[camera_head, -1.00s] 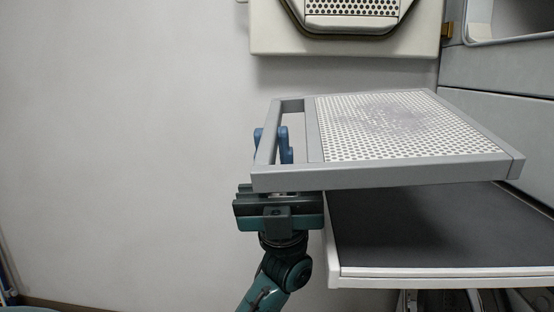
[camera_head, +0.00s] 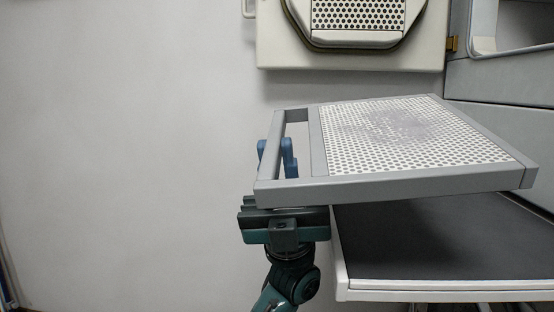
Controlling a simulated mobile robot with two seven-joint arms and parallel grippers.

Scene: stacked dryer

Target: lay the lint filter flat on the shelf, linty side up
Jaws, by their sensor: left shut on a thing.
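The lint filter (camera_head: 410,135) is a grey frame with a white perforated panel and a handle opening at its left end. A greyish patch of lint shows on the panel's upper face. My left gripper (camera_head: 276,158) comes from below, with its blue fingers shut on the filter's left handle bar. The filter is held about level above the shelf (camera_head: 430,245), a dark flat surface with a white rim. The filter hides the shelf's back part. A gap shows between them at the left; I cannot tell the exact height. My right gripper is not in view.
An open dryer door (camera_head: 350,52) with a perforated panel is at the top. The dryer body (camera_head: 500,85), with a round opening, stands at the right behind the filter. Left of the filter there is only bare wall (camera_head: 120,150).

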